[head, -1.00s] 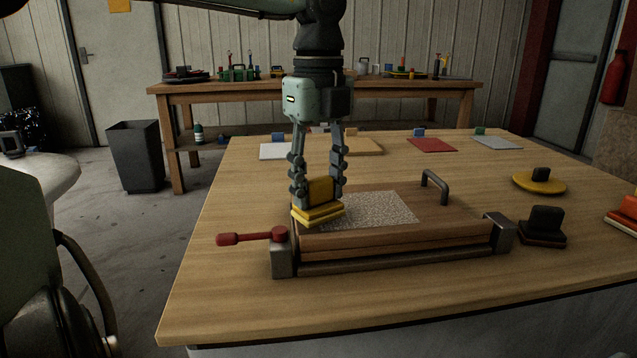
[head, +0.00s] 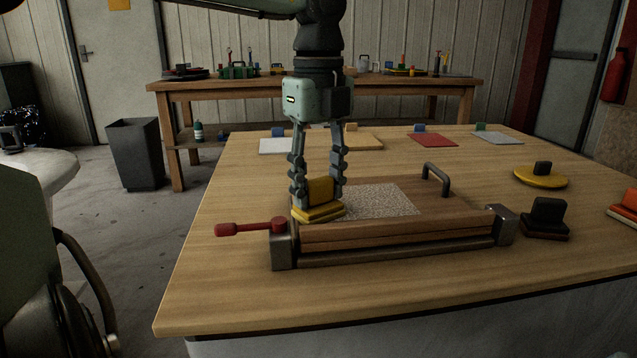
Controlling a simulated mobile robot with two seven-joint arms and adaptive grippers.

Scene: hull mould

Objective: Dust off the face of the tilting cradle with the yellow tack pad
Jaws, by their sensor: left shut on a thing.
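The tilting cradle (head: 400,231) lies on the wooden table, a wooden block between metal end brackets. A speckled grey dusty patch (head: 375,203) covers part of its top face. A red-handled lever (head: 250,229) sticks out at its left end and a dark bar handle (head: 436,176) stands at its back right. My left gripper (head: 319,190) is shut on the yellow tack pad (head: 319,213) and points down. The pad is at the left end of the face, beside the speckled patch; I cannot tell if it presses on the face. My right gripper is not in view.
A black-handled block (head: 546,218), a yellow disc with a black knob (head: 541,176) and an orange pad (head: 625,207) sit to the right. Coloured sheets, including a red one (head: 433,140), lie at the back. The table's front left is clear.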

